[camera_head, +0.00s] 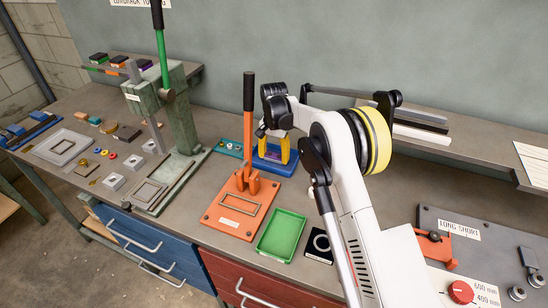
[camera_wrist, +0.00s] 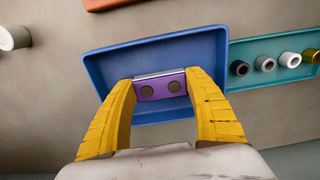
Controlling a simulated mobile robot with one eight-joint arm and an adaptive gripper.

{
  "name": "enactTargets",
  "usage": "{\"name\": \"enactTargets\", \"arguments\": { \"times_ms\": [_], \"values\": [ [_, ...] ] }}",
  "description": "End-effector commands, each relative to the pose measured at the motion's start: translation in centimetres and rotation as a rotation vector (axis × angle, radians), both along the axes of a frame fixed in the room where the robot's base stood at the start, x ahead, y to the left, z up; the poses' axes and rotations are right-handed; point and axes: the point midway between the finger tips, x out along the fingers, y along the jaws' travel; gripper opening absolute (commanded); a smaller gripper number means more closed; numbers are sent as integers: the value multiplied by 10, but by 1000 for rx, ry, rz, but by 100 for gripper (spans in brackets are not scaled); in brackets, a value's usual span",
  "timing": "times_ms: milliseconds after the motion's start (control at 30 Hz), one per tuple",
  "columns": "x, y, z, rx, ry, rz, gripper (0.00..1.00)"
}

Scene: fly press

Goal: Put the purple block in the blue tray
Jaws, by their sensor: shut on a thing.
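The purple block (camera_wrist: 150,92), with two dark round spots on its face, is between the yellow fingertips of my gripper (camera_wrist: 161,86) in the wrist view. My gripper is shut on it. The blue tray (camera_wrist: 100,72) lies behind the block in that view, and the block appears within the tray's outline. In the head view the blue tray (camera_head: 272,167) is behind the orange press, and my gripper (camera_head: 272,158) points down over it. The block is hard to make out there. I cannot tell whether it touches the tray floor.
A teal tray (camera_wrist: 245,50) with small cylinders stands beside the blue tray. The orange press (camera_head: 232,212) with its upright lever (camera_head: 249,105) and a green tray (camera_head: 281,236) are nearer. A green press (camera_head: 180,120) stands to the left. A shelf (camera_head: 460,150) runs behind my arm.

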Motion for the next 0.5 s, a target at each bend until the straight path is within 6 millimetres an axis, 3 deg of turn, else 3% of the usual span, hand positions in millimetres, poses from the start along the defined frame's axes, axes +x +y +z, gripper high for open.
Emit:
{"name": "enactTargets", "arguments": {
  "times_ms": [167,200,233,500],
  "values": [
    [0,0,-4,0,0,0,23],
    [0,0,-3,0,0,0,73],
    [0,0,-3,0,0,0,82],
    [0,0,-3,0,0,0,83]
  ]
}}
